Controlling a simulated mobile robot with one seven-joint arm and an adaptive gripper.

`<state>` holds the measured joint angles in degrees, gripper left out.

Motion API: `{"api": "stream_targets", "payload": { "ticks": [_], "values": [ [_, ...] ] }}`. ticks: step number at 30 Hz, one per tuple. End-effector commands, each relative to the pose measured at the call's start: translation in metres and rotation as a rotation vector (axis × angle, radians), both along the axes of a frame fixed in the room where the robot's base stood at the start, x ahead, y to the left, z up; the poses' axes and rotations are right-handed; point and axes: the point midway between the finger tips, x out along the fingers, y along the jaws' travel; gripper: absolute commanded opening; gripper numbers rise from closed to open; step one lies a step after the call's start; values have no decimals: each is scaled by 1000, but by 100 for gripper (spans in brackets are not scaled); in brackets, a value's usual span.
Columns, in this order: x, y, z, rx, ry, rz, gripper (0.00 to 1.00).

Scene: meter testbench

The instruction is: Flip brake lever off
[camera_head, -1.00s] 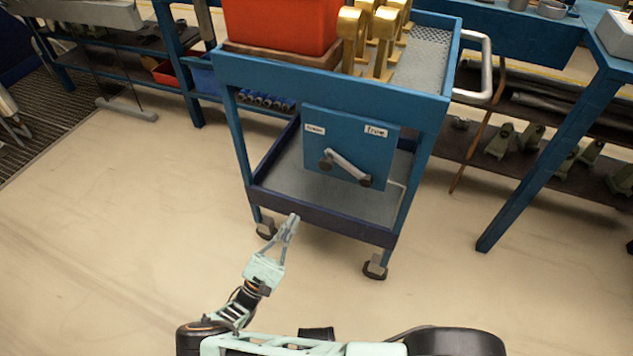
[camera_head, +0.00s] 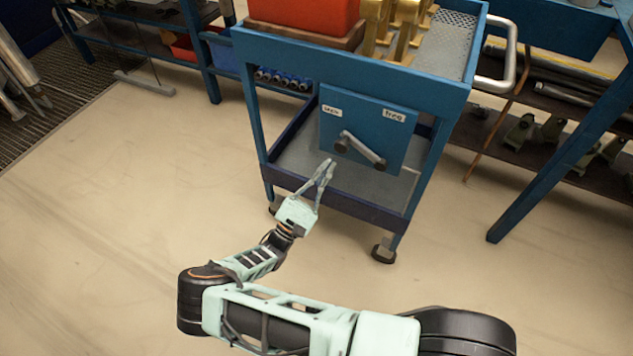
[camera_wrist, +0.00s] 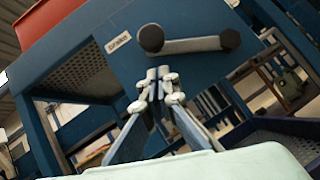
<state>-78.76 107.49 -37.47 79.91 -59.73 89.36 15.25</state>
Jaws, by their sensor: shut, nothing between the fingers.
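The brake lever (camera_head: 362,150) is a grey bar on a blue panel (camera_head: 336,120) on the cart's front. It slopes down to the right from its left end to a dark knob, under two white labels. In the wrist view the lever (camera_wrist: 195,45) crosses the upper middle, with a dark round end on each side. My gripper (camera_head: 329,165) is shut and empty, just below and left of the lever in the head view. In the wrist view my gripper (camera_wrist: 159,76) shows its fingertips together, below the lever's left end. I see no clear contact.
The blue cart (camera_head: 350,205) has a lower tray and wheels. A red bin (camera_head: 305,14) and several brass-coloured parts (camera_head: 405,35) stand on its top. A blue bench (camera_head: 570,140) is at right. The floor (camera_head: 100,220) at left is clear.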

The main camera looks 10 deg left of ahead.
Motion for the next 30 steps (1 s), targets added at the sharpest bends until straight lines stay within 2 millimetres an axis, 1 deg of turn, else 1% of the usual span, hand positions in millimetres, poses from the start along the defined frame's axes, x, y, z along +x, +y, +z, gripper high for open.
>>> {"api": "stream_targets", "payload": {
  "ticks": [1, 3, 8, 23, 30],
  "values": [
    [-1, -2, 8, 0, -1, 0, 0],
    [-1, -5, 14, 0, 0, 0, 0],
    [-1, -8, 23, 1, 0, 1, 0],
    [-1, -10, 26, 4, -1, 1, 0],
    [-1, -9, 32, 50, -17, 1, 0]
  ]
}}
